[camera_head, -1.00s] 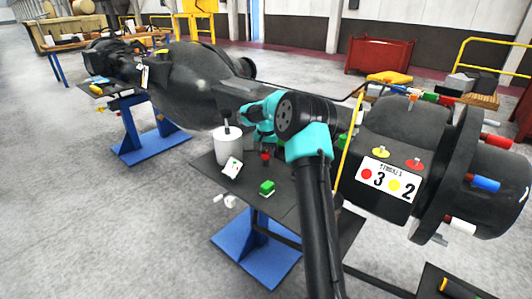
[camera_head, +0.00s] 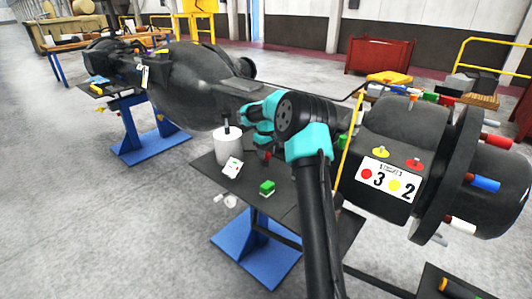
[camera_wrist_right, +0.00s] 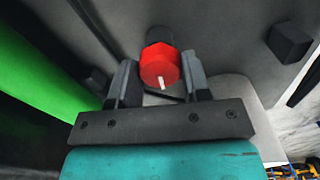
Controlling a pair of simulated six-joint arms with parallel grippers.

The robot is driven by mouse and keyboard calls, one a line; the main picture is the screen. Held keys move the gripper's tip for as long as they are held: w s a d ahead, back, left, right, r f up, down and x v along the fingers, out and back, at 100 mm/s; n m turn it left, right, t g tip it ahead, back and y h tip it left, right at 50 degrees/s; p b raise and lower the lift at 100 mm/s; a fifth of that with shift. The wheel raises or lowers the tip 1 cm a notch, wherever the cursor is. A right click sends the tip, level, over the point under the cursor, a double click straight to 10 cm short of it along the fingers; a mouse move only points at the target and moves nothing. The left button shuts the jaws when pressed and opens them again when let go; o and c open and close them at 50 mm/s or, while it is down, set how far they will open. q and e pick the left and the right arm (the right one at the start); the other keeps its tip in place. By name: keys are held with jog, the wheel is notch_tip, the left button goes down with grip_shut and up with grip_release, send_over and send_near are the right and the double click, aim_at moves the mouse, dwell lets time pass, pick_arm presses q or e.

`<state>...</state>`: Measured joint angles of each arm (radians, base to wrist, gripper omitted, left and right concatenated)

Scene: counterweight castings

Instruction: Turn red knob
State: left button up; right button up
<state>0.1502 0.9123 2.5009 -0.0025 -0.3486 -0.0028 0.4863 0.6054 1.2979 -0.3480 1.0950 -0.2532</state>
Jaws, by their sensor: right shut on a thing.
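The red knob (camera_wrist_right: 160,66) is a faceted red cap with a white mark on its face, in the middle of the right wrist view. The mark points down in that view. My right gripper (camera_wrist_right: 159,74) has one grey finger on each side of the knob and is shut on it. In the head view my right gripper (camera_head: 264,148) is partly hidden by its own teal wrist, near the casting's side above the dark table. A small red spot shows there, too small to identify surely. My left gripper is not in view.
The large dark casting (camera_head: 195,85) lies behind. In the wrist view a green cylinder (camera_wrist_right: 45,75) lies left of the fingers.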

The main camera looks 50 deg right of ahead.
jog(key=shift+n, duration=0.4)
jog(key=o, duration=0.9)
notch_tip(320, 180, up, 18)
jog(key=shift+f, duration=0.25)
jog(key=shift+a, duration=0.1)
dwell(0.5)
